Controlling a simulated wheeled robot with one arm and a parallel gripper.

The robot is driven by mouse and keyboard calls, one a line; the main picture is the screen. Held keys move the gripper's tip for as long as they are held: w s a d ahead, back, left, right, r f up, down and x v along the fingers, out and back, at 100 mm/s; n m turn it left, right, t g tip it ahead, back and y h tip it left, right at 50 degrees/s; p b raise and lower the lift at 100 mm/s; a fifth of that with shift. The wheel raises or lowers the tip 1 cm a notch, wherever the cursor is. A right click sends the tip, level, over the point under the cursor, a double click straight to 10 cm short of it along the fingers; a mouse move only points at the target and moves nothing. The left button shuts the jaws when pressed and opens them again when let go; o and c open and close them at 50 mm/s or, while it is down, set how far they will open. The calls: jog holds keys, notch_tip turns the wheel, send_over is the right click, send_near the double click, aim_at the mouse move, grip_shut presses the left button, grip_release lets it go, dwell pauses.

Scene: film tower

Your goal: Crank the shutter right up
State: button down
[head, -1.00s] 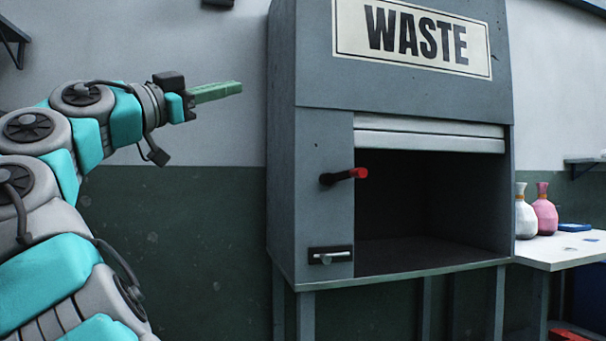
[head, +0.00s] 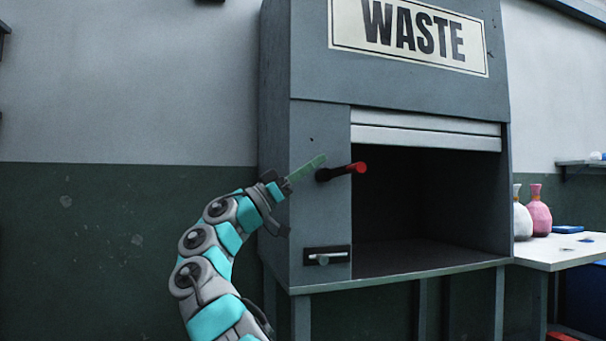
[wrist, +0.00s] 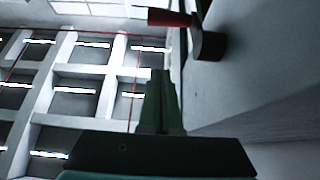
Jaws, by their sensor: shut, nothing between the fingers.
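The shutter (head: 425,137) is a set of pale slats at the top of the opening in the grey cabinet marked WASTE. Most of the opening below it is clear and dark inside. The crank (head: 341,172), a dark arm with a red grip, sits on the cabinet's front panel left of the opening, its grip pointing right. In the wrist view the crank (wrist: 207,42) shows at the upper right, ahead of the fingers. My gripper (head: 318,162) is shut and empty, its green fingers just left of the crank's hub in the head view; whether they touch it I cannot tell.
A small latch handle (head: 325,257) sits low on the front panel. A white table (head: 570,255) at the right holds a white bottle (head: 521,218), a pink bottle (head: 539,214) and a blue item (head: 568,229).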

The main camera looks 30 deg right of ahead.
aim_at(340, 167)
jog(key=shift+s+d+f+b, duration=0.1)
jog(key=shift+s+d+b, duration=0.2)
jog(key=shift+d, duration=0.7)
jog(key=shift+s+d+f+b, duration=0.15)
jog(key=shift+d+b, duration=0.2)
jog(key=shift+d, duration=0.7)
jog(key=shift+s+d+b, duration=0.25)
jog(key=shift+d+b, duration=0.05)
jog(key=shift+d, duration=0.7)
jog(key=shift+r+y+p, duration=0.1)
jog(key=shift+y+p, duration=0.2)
jog(key=shift+p, duration=0.3)
